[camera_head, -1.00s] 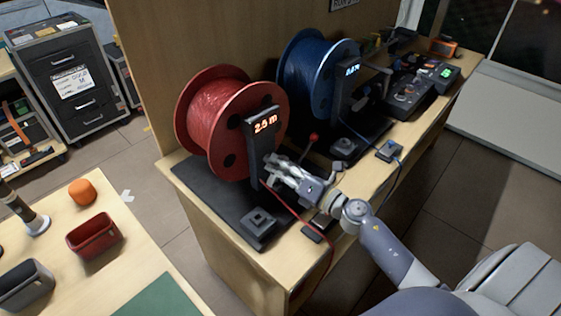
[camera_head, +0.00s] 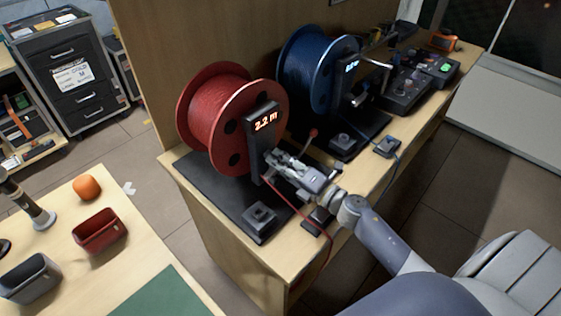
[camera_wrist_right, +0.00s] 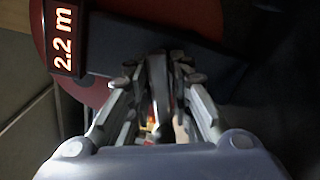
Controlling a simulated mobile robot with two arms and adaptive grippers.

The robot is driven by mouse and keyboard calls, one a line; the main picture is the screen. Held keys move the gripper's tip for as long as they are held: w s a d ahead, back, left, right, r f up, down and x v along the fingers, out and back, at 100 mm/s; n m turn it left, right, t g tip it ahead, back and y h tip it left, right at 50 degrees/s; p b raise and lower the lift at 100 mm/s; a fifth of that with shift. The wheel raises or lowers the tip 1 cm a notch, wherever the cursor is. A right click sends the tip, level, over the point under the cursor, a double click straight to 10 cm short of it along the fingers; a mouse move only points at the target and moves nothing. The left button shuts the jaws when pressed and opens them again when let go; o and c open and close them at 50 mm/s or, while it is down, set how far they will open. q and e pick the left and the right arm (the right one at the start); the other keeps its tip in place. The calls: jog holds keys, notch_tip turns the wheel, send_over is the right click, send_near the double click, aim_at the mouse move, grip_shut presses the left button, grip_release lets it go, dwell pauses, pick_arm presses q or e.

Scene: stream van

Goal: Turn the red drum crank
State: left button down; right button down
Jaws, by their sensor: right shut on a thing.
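The red drum (camera_head: 213,110) stands on its dark base on the wooden bench, with a black post in front of it. The post's display (camera_head: 265,121) reads 2.2 m, and the same display shows in the right wrist view (camera_wrist_right: 63,38). My right gripper (camera_head: 277,163) is at the post's lower right side. In the right wrist view its fingers (camera_wrist_right: 158,95) are closed around a dark upright piece at the crank. The crank is mostly hidden by the fingers. A small red knob (camera_head: 313,133) shows just behind the gripper. My left gripper is not in view.
A blue drum (camera_head: 307,75) with its own post and crank stands behind on the same bench. A red cable (camera_head: 285,197) runs past a small black block (camera_head: 260,216). Control boxes (camera_head: 405,88) stand farther back. A table with a red bin (camera_head: 97,232) is at lower left.

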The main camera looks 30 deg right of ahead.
jog(key=c, duration=1.6)
grip_release()
jog(key=shift+o, duration=0.2)
jog(key=shift+s, duration=0.1)
